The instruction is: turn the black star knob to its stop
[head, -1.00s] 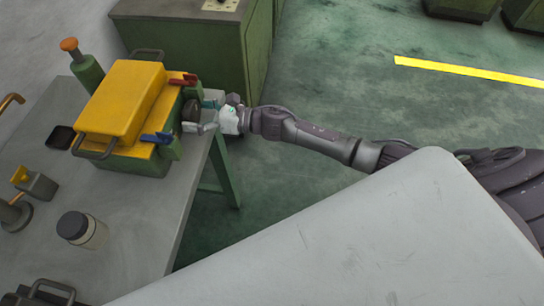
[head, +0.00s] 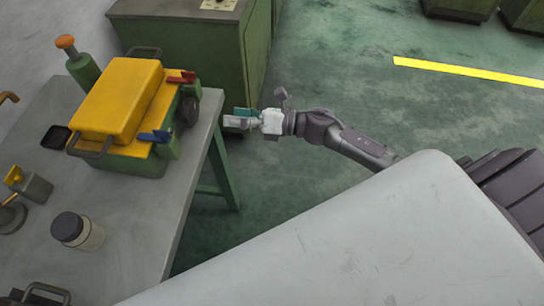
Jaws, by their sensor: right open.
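The black star knob (head: 188,111) shows as a dark round shape on the right side of the green and yellow box (head: 120,102), which stands on the grey table. The knob is seen nearly edge-on, so its lobes and turn angle cannot be made out. My right gripper (head: 232,120) is open and empty, to the right of the knob and apart from it, past the table's right edge. Its fingers point left toward the knob. My left gripper is not in view.
A red lever (head: 182,77) and a blue lever (head: 155,137) sit on the box near the knob. A jar (head: 78,231) and an oil can (head: 82,66) stand on the table (head: 135,220). A green cabinet (head: 195,50) stands behind; floor is free to the right.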

